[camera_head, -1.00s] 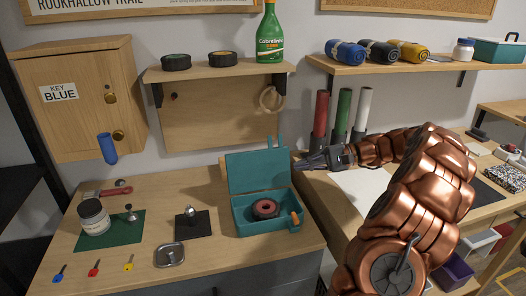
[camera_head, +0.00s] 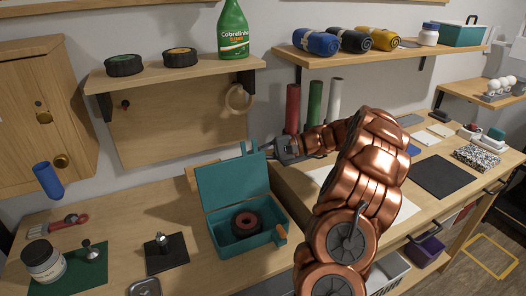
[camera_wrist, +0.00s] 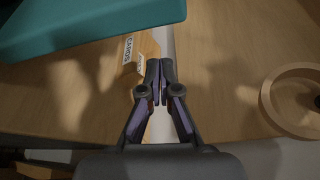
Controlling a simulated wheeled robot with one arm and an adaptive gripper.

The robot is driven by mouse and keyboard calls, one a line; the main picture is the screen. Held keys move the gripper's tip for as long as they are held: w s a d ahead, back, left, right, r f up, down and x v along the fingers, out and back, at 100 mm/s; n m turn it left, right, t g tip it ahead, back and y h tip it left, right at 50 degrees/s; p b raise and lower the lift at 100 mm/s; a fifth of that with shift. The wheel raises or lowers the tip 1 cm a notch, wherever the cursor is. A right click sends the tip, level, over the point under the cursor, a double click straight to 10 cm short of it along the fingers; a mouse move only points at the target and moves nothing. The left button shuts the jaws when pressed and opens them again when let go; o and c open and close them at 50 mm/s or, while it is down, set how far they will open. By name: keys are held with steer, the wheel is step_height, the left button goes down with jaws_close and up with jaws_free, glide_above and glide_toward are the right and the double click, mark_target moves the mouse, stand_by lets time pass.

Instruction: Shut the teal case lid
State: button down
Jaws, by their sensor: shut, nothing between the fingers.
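The teal case (camera_head: 215,232) stands on the wooden bench with its lid (camera_head: 232,187) raised, leaning slightly back. A dark wheel with a red hub (camera_head: 247,224) lies inside, and an orange latch (camera_head: 281,233) is on the right front. My gripper (camera_head: 266,149) is at the upper right corner of the lid, seemingly just behind it; its tips are partly hidden, and contact cannot be told. In the wrist view my gripper (camera_wrist: 160,83) has its fingers together and empty. A teal panel, likely the lid (camera_wrist: 90,22), is at the upper left, apart from the fingers.
A wooden ring (camera_head: 238,97) hangs on the board behind; it also shows in the wrist view (camera_wrist: 270,100). Red, green and white tubes (camera_head: 314,107) stand behind my arm.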

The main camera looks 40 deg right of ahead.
mark_target(241, 159)
steer(key=shift+s+a+r+p, duration=0.2)
steer(key=shift+s+a, duration=0.05)
steer(key=shift+a, duration=0.5)
steer(key=shift+s+a+r+p, duration=0.2)
steer(key=shift+a+p, duration=0.05)
steer(key=shift+a, duration=0.55)
steer(key=shift+s+a+r+p, duration=0.2)
steer(key=shift+s+a, duration=0.05)
steer(key=shift+a, duration=0.5)
